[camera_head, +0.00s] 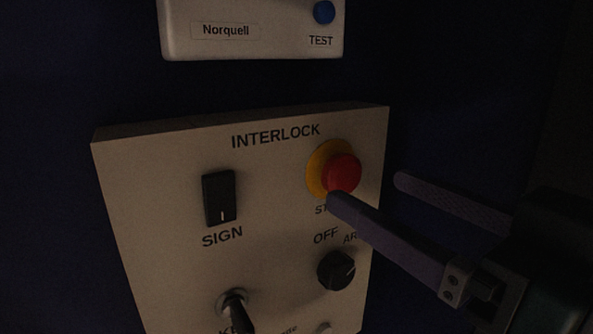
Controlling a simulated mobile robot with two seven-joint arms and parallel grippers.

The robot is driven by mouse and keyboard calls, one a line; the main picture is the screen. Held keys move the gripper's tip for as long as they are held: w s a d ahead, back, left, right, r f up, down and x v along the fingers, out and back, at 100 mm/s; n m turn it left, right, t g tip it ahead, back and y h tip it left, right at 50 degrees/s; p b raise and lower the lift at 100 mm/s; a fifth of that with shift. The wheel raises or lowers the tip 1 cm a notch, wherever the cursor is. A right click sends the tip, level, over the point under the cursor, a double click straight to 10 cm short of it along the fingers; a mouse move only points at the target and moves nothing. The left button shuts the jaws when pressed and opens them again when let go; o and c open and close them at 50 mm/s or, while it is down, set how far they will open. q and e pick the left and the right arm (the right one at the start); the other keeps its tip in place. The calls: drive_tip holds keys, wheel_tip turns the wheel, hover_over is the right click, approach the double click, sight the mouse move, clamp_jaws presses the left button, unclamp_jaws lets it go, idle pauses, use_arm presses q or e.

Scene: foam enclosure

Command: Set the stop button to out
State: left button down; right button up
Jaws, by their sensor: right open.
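The stop button (342,173) is a red mushroom head on a yellow collar (316,170), at the upper right of the pale INTERLOCK panel (268,215). Its label below is mostly covered by a finger of my right gripper. I cannot tell for sure whether the button is in or out. My right gripper (366,190) comes in from the right and is open. One finger's tip is just below the red head, and the other finger is off to the right, beyond the panel's edge. Nothing is between the fingers. My left gripper is not in view.
On the same panel are a black SIGN rocker switch (220,199), a black rotary knob (336,269) marked OFF, and a key-type switch (235,308) at the bottom. A white box (255,38) labelled Norquell, with a blue TEST button (324,12), is above. The surrounding wall is dark blue.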

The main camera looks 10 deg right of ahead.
sight(350, 179)
drive_tip(key=shift+x, duration=2.3)
clamp_jaws()
